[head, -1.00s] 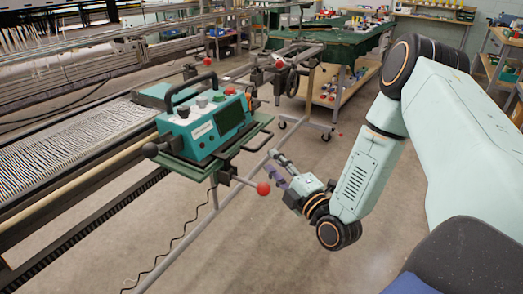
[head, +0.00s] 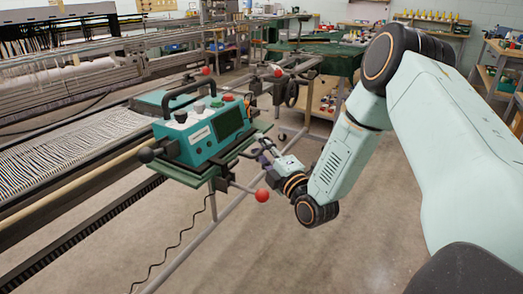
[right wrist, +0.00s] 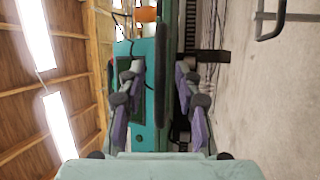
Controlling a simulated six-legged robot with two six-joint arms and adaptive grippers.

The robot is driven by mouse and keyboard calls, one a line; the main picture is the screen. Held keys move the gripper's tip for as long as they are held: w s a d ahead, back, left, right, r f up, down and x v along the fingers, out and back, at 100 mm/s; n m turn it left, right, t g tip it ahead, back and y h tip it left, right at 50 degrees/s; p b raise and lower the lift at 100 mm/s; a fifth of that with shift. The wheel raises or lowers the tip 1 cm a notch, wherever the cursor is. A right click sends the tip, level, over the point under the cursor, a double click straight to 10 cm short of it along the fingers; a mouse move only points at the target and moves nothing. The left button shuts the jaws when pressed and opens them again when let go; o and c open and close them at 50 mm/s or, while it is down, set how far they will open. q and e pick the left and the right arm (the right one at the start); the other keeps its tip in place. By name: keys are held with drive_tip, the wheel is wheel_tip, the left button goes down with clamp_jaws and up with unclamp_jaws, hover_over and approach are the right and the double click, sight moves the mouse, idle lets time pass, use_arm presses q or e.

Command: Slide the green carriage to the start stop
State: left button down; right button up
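The green carriage (head: 178,152), a teal box with knobs, a dark screen and a black top handle (head: 195,88), sits on the rails beside the white warp threads. In the right wrist view its teal side (right wrist: 124,80) shows behind the left finger. My right gripper (head: 262,149) is at the carriage's right side, near its edge. In the right wrist view my right gripper (right wrist: 160,70) is open, with a black bar (right wrist: 160,45) in line with the gap between its fingers. I cannot tell whether the bar is between them or beyond. Which part is the start stop is unclear.
A red-knobbed lever (head: 262,195) sticks out below the carriage. Another red knob (head: 277,71) stands on the frame farther back. A black cable (head: 180,240) hangs to the floor. The grey floor (head: 300,255) in front is clear. Workbenches stand at the back.

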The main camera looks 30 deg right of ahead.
drive_tip(key=shift+s+d, duration=0.1)
drive_tip(key=shift+d, duration=0.2)
drive_tip(key=shift+c, duration=1)
drive_tip(key=shift+a, duration=0.3)
drive_tip(key=c, duration=0.4)
drive_tip(key=shift+d, duration=0.15)
clamp_jaws()
